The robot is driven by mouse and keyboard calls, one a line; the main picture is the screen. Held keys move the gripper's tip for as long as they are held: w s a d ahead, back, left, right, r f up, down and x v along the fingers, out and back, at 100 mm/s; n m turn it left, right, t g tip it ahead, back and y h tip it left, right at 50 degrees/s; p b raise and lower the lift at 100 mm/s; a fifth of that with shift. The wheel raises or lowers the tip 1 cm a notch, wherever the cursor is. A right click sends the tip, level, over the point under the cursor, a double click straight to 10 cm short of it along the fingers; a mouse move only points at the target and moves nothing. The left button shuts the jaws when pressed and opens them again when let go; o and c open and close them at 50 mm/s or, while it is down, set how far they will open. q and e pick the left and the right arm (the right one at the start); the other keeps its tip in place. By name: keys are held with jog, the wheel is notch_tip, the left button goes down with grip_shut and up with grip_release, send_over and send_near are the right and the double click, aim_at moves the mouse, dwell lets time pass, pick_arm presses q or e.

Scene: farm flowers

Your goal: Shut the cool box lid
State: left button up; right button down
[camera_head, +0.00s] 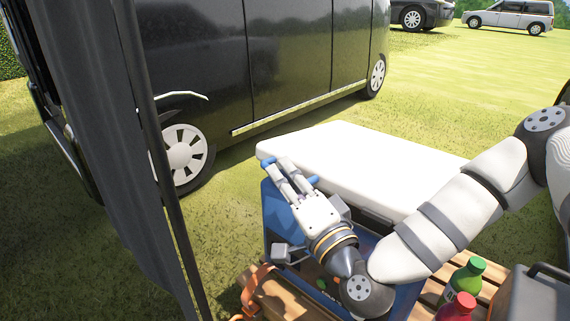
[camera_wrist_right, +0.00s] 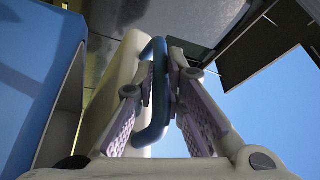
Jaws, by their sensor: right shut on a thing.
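The cool box (camera_head: 274,215) has a blue body and stands on a wooden slatted surface. Its thick white lid (camera_head: 350,160) is raised and tilted, standing apart from the box's front. In the right wrist view, a gap shows between the blue body (camera_wrist_right: 40,75) and the white lid (camera_wrist_right: 112,100). My right gripper (camera_head: 284,168) is at the lid's near left edge. Its fingers are shut on the lid's blue handle (camera_wrist_right: 153,132), a loop that runs between them. My right wrist and forearm cover part of the box front. My left gripper is not in view.
A green bottle (camera_head: 466,280) and a red bottle (camera_head: 457,308) stand on the slats (camera_head: 285,292) right of the box, near a grey case (camera_head: 540,295). An orange strap (camera_head: 254,290) lies at left. A dark van (camera_head: 250,70) stands behind on grass.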

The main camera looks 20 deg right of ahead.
jog(key=shift+f, duration=0.5)
jog(key=c, duration=1.9)
grip_release()
jog(key=v, duration=1.2)
jog(key=shift+f, duration=0.1)
